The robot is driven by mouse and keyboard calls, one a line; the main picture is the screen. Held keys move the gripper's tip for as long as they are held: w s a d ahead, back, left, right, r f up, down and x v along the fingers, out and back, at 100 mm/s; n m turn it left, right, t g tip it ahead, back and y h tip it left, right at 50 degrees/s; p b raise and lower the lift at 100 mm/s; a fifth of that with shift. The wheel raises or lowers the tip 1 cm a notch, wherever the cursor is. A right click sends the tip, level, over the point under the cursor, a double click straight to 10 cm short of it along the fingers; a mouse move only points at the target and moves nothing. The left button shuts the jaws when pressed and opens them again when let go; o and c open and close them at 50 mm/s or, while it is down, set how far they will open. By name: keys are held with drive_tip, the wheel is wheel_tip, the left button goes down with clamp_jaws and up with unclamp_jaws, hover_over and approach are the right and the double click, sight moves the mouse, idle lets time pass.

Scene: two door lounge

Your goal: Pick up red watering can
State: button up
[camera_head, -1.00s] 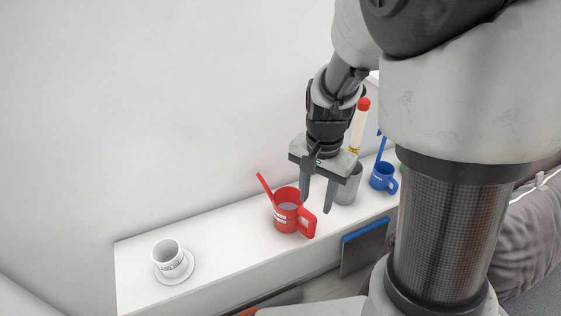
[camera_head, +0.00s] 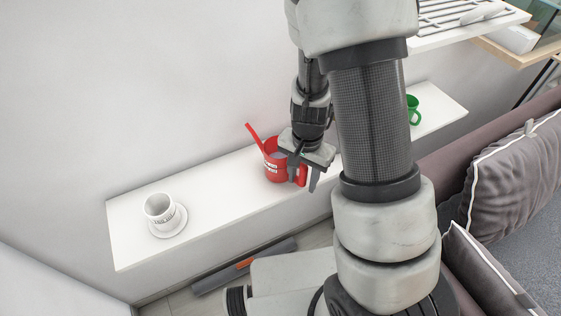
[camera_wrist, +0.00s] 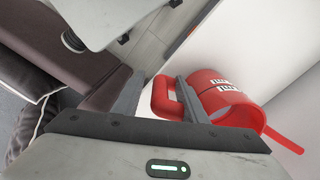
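The red watering can (camera_head: 272,163) stands upright on the white shelf (camera_head: 215,200), its spout up to the left and its handle to the right. In the wrist view the can (camera_wrist: 222,95) lies at the right, with its looped handle (camera_wrist: 160,98) toward the middle. My gripper (camera_head: 303,180) is open and lowered at the handle side. In the wrist view the handle is between its two fingers (camera_wrist: 158,88), close to the right finger and with a gap to the left one. My gripper and arm hide part of the can and shelf in the head view.
A white cup on a saucer (camera_head: 166,221) stands at the shelf's left end. A green cup (camera_head: 413,108) stands at the right end. A sofa with cushions (camera_head: 500,190) is at right, and a wall runs behind the shelf. The shelf between the white cup and can is clear.

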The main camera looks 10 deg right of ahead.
drive_tip(key=shift+c, duration=0.5)
clamp_jaws()
